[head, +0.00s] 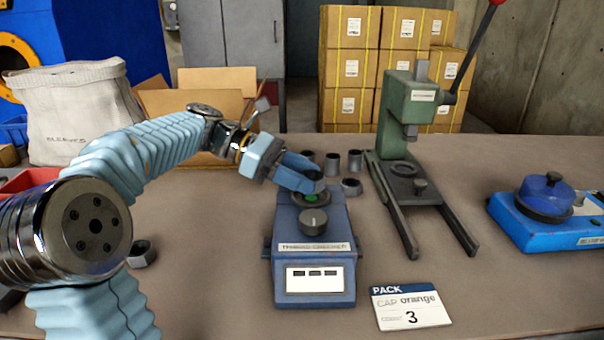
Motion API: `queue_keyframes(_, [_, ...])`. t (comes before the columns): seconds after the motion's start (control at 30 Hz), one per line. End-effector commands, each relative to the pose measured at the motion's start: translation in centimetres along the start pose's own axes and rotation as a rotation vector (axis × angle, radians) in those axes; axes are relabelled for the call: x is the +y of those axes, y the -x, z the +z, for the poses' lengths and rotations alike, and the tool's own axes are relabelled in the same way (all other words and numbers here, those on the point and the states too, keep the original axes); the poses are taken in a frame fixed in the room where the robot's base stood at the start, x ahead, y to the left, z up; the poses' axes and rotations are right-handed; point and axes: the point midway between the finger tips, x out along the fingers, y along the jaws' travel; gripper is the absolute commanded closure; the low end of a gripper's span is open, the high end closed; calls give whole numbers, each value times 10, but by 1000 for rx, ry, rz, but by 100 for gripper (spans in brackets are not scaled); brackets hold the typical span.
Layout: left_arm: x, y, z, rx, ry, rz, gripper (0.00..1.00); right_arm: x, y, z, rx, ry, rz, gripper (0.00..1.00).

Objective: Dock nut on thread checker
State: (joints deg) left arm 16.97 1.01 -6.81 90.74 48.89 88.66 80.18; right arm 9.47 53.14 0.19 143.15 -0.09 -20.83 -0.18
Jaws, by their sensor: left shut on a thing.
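The thread checker (345,262) is a blue device in the middle of the table, with a grey knob, a name label and a white display panel. A round dark seat with a green centre is at its far end. My left gripper (312,183) reaches in from the left and is shut, its fingertips just over this seat. A small dark piece at the fingertips appears to be the nut; the fingers hide most of it, and I cannot tell whether it touches the seat. My right gripper is not in view.
Several dark metal rings (355,160) stand just behind the checker. A green lever press (408,105) stands to the right, and a blue device (545,225) at the far right. A PACK card (411,305) lies in front. An open carton (220,80) and grey sack (75,110) are behind my left arm.

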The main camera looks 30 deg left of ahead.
Motion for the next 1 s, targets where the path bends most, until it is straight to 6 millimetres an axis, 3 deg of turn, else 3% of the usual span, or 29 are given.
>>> queue_keyframes(1.0, [0,0,0,-1,-1,0,90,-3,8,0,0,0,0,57])
